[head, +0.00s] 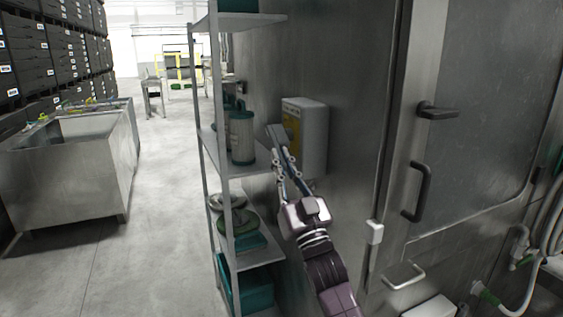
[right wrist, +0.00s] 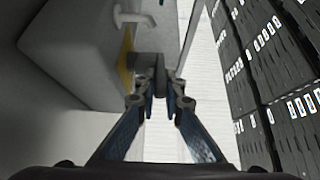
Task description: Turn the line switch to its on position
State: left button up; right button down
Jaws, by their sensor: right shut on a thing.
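The line switch is a pale grey box (head: 312,130) with a yellow front plate, fixed to the steel wall of the machine. A grey handle (head: 276,134) sticks out from its front. My right gripper (head: 281,158) reaches up to this handle from below, and its fingers are shut on it. In the right wrist view, the box (right wrist: 75,45) fills the upper left with the yellow plate's edge showing. The fingertips (right wrist: 160,84) meet at the dark grey handle (right wrist: 148,62), partly hiding it. My left gripper is not in view.
A metal shelf rack (head: 205,140) with canisters (head: 242,137) and teal boxes stands close left of my right arm. Door handles (head: 420,192) stick out on the right. A steel bin (head: 75,165) stands at left, with clear floor (head: 165,210) between it and the rack.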

jog(key=c, duration=2)
grip_release()
jog(key=shift+c, duration=0.2)
jog(key=v, duration=1.2)
jog(key=shift+c, duration=0.6)
